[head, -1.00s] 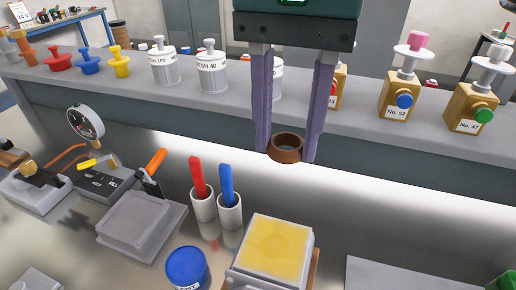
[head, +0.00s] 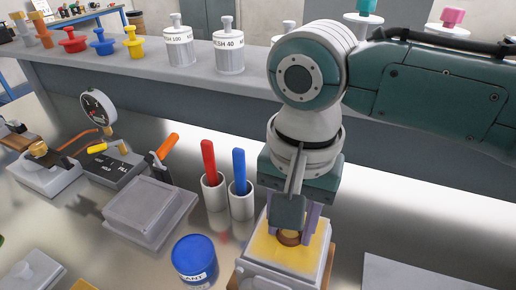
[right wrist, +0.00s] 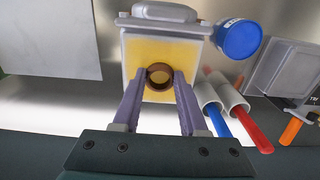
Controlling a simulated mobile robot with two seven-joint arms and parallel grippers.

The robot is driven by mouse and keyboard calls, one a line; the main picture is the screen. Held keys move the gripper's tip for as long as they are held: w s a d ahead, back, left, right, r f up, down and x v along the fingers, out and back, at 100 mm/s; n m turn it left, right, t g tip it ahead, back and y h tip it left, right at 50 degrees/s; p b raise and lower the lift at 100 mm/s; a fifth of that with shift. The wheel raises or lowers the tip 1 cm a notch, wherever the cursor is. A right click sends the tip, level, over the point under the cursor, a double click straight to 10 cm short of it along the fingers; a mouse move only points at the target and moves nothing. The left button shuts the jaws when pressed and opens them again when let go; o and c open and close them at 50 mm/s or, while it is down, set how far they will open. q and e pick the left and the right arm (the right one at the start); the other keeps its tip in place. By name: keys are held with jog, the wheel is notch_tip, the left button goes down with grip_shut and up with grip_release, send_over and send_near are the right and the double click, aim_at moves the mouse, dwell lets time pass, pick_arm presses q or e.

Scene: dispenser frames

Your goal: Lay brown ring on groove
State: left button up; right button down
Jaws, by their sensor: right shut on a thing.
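The brown ring (head: 289,238) is between the fingertips of my right gripper (head: 292,232), low over the yellow top of a square grey block (head: 262,255). In the right wrist view the brown ring (right wrist: 159,76) sits between the purple fingers of the right gripper (right wrist: 160,82), which is shut on it. The yellow face (right wrist: 138,56) lies beneath the ring. Whether the ring touches that face cannot be told. A groove is hard to make out on it. My left gripper is out of view.
A blue tub (head: 194,260) stands left of the block. Two white cups hold a red stick (head: 208,160) and a blue stick (head: 239,170) behind it. A grey square plate (head: 150,210) and a gauge (head: 98,112) are farther left. A shelf with canisters (head: 228,50) runs behind.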

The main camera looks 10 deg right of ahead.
jog(key=shift+c, duration=2.2)
grip_release()
jog(key=shift+f, duration=0.1)
notch_tip(320, 180, up, 12)
jog(key=p, duration=0.2)
jog(key=s+a+f+n+t+y, duration=0.2)
jog(key=s+a+f+n+y, duration=0.1)
jog(key=s+f+n, duration=0.4)
jog(key=s+d+n+t+h, duration=0.1)
jog(key=s+d+h, duration=0.1)
jog(key=s+d, duration=0.7)
jog(key=shift+d+n+t+h, duration=0.3)
jog(key=shift+d+n+h, duration=0.1)
jog(key=shift+d, duration=0.8)
